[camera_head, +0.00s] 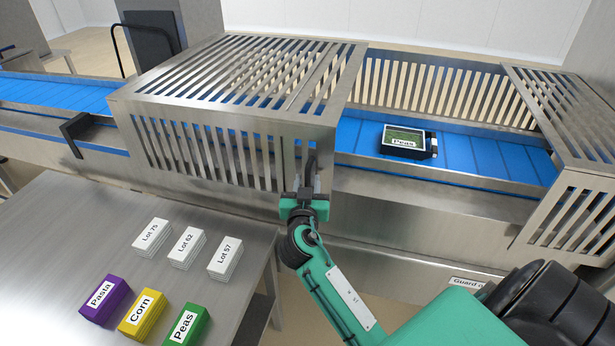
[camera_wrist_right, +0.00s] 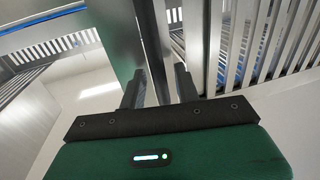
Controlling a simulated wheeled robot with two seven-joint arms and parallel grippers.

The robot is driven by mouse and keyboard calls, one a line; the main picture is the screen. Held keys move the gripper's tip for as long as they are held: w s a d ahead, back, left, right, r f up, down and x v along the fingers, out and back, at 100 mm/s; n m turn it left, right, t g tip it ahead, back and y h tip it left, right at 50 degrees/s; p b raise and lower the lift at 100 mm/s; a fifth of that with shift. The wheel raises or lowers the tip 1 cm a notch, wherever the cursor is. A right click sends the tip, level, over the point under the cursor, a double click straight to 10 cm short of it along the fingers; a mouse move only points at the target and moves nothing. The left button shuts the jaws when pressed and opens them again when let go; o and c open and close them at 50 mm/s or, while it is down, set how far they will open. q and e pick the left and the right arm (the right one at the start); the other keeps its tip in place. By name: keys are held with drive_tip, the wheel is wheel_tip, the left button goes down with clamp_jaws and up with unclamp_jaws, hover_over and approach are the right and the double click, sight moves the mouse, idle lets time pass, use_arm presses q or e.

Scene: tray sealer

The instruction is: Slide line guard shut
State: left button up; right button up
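The line guard (camera_head: 205,125), a slatted steel cover, stands over the left part of the blue conveyor. Between its right edge and the slatted end housing (camera_head: 575,115) is a wide gap that leaves the belt uncovered. A tray labelled Peas (camera_head: 403,140) lies on the belt in that gap. My right gripper (camera_head: 309,172) is at the front right edge of the guard. My left gripper is not in view.
A steel table (camera_head: 60,240) at the front left holds white lot stacks (camera_head: 187,248) and purple, yellow and green label stacks (camera_head: 142,315). A black bracket (camera_head: 75,130) stands at the belt's front edge, left of the guard. A partly hidden guard sign (camera_head: 466,283) is at lower right.

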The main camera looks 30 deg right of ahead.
drive_tip(key=shift+w+d, duration=0.3)
drive_tip(key=shift+w, duration=0.05)
drive_tip(key=shift+c, duration=0.2)
clamp_jaws()
